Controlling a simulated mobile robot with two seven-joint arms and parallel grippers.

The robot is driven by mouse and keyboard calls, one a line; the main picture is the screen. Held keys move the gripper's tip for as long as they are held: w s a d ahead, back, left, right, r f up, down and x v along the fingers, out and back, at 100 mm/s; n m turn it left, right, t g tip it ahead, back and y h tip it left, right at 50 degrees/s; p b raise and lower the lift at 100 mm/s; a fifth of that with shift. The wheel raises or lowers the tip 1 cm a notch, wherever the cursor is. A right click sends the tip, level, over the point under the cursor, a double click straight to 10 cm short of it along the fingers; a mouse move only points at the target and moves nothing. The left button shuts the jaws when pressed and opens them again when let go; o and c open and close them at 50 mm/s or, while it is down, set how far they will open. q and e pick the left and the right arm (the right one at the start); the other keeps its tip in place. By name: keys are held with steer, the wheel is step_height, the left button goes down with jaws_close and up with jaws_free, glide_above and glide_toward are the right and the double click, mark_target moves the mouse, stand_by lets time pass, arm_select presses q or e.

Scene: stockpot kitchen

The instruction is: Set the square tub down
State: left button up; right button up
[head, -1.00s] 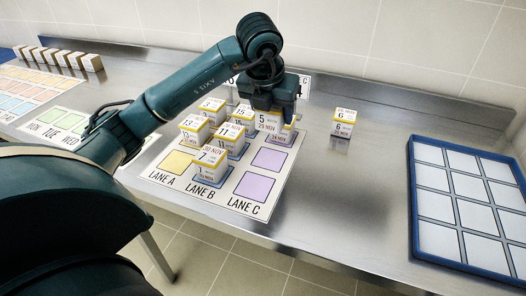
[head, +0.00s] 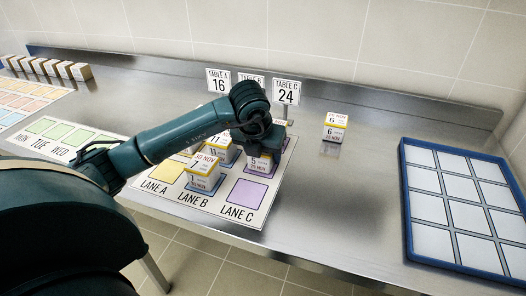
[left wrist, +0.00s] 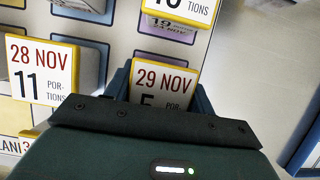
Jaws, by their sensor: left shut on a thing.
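The square tub (head: 260,164) is white with a yellow-edged lid; its lid label reads 29 NOV and 5 portions in the left wrist view (left wrist: 162,82). My left gripper (head: 262,148) is shut on it, with a finger on each side. The tub is over the lane C column of the lane mat (head: 220,210), behind the bare front purple square (head: 247,193). I cannot tell whether its base touches the mat. The gripper and arm hide part of the tub and the back of lane C. My right gripper is out of view.
Several similar tubs stand in lanes A and B, including a 30 NOV tub (head: 204,170) left of the held one. A lone tub (head: 335,127) stands to the right. A blue-rimmed tray (head: 407,205) lies far right. Table signs (head: 286,92) stand behind.

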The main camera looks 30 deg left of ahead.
arm_select(q)
steer(key=shift+f, duration=0.2)
steer(key=o, duration=1.1)
steer(key=shift+r, duration=0.1)
steer(key=shift+c, duration=0.2)
steer(key=shift+s+r, duration=0.1)
steer(key=shift+r, duration=0.4)
steer(key=v, duration=1.1)
steer(key=shift+s, duration=0.2)
steer(key=shift+d, duration=0.1)
